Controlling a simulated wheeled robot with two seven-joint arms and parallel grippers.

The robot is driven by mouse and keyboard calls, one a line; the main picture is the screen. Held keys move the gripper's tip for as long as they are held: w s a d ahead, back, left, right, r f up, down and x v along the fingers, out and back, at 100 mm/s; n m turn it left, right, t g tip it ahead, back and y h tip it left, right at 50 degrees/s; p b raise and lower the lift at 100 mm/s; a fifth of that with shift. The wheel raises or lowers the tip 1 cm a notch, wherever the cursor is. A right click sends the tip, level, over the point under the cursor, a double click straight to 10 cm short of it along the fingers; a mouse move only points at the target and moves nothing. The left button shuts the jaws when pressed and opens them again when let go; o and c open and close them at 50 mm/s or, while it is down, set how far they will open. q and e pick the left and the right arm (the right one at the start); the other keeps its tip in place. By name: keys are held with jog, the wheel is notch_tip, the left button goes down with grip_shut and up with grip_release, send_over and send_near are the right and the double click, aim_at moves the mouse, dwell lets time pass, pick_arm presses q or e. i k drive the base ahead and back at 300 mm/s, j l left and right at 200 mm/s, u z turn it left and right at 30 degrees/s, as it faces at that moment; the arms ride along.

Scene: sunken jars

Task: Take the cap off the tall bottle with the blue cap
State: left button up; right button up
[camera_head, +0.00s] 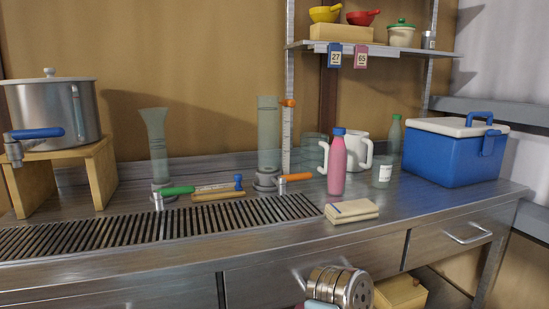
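The tall bottle (337,172) is pink and stands upright on the metal counter, right of the middle. Its blue cap (339,131) sits on top of its neck. A white mug (353,146) stands close behind it, with a handle showing on each side of the bottle.
A cream folded cloth or pad (351,211) lies in front of the bottle. A glass jar (381,172), a green bottle (395,135) and a blue cooler (452,155) stand to the right. Glass tubes and orange- and green-handled taps stand left. A slotted drain (130,230) runs along the front left.

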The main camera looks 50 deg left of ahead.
aim_at(337, 153)
jog(key=u, duration=1.35)
